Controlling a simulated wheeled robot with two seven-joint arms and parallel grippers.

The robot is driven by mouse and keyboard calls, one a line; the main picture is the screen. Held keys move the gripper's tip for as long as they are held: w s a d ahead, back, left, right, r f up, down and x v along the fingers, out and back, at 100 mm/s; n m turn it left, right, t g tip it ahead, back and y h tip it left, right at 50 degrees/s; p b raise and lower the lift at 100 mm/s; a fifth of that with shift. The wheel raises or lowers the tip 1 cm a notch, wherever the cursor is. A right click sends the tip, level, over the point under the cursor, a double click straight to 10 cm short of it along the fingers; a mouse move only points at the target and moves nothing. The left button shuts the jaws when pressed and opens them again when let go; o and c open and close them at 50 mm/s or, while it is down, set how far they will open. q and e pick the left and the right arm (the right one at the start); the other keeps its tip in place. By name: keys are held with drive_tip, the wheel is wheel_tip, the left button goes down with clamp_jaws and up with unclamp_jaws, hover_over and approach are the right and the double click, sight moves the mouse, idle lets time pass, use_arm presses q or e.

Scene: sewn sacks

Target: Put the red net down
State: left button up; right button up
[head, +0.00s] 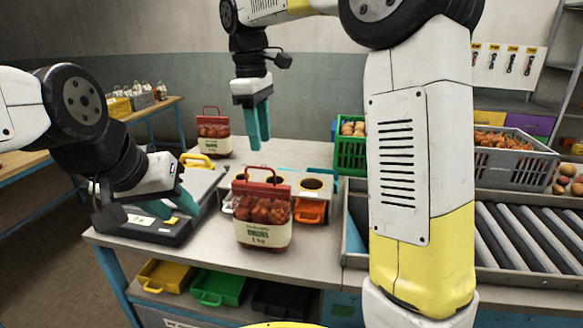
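Two red net sacks with white labels stand upright on the grey table. The front red net (262,212) has a red handle bar on top and a label reading 1 kg. The back red net (213,137) stands near the far edge of the table. My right gripper (259,143) hangs with its teal fingers down, behind and above the front net and right of the back one. My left gripper (182,208) is low over the dark scale at the left, left of the front net. Neither gripper visibly holds a net. The finger gaps are hard to make out.
A dark scale (150,228) and a yellow-handled device (198,160) are at the left. A holder with round holes (312,184) and an orange bin (310,211) sit behind the front net. A green crate (350,155) and a roller conveyor (530,245) are at right.

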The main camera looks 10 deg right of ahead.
drive_tip(key=s+d+f+m+t+y, duration=0.1)
drive_tip(key=s+d+f+m+t, duration=0.1)
drive_tip(key=s+d+m, duration=0.4)
drive_tip(key=s+d+f+m+t+y, duration=0.2)
drive_tip(key=s+d+m, duration=0.4)
drive_tip(key=s, duration=0.7)
drive_tip(key=shift+d+f+m+t, duration=0.4)
drive_tip(key=shift+d+f+t, duration=0.3)
drive_tip(key=shift+d+t, duration=0.3)
drive_tip(key=shift+s+a, duration=0.1)
